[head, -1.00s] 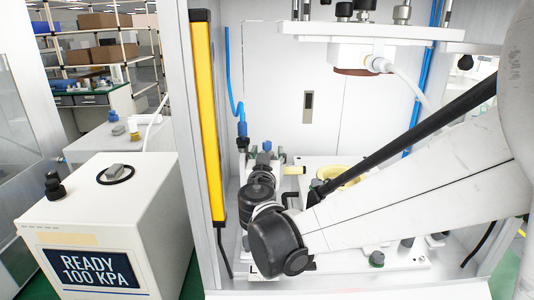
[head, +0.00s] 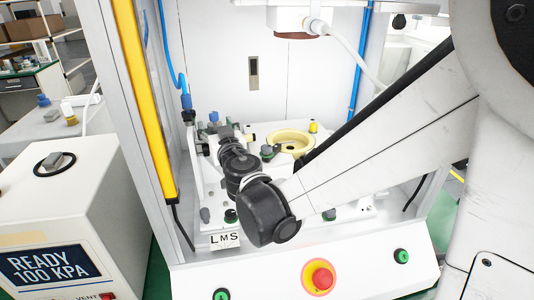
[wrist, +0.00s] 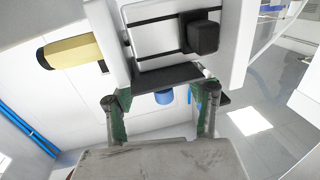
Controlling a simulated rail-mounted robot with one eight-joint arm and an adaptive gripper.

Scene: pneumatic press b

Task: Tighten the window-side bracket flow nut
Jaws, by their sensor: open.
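My gripper (wrist: 165,92) shows in the wrist view with its two green-and-dark fingers spread apart and nothing visibly gripped. A small blue fitting (wrist: 163,97) shows in the gap between the fingers, beyond a dark plate edge; I cannot tell whether it is the flow nut or whether the fingers are around it. In the head view, a blue fitting (head: 187,102) with a blue hose stands at the left inside the press. A smaller blue piece (head: 213,117) is right of it. My wrist links hide most of the gripper and bracket there.
A white block with a black knob (wrist: 203,38) and a yellow cylinder (wrist: 70,51) are close to the fingers. The yellow ring seat (head: 291,142) is right of my wrist. A yellow post (head: 145,105) borders the left opening; a red button (head: 322,278) is in front.

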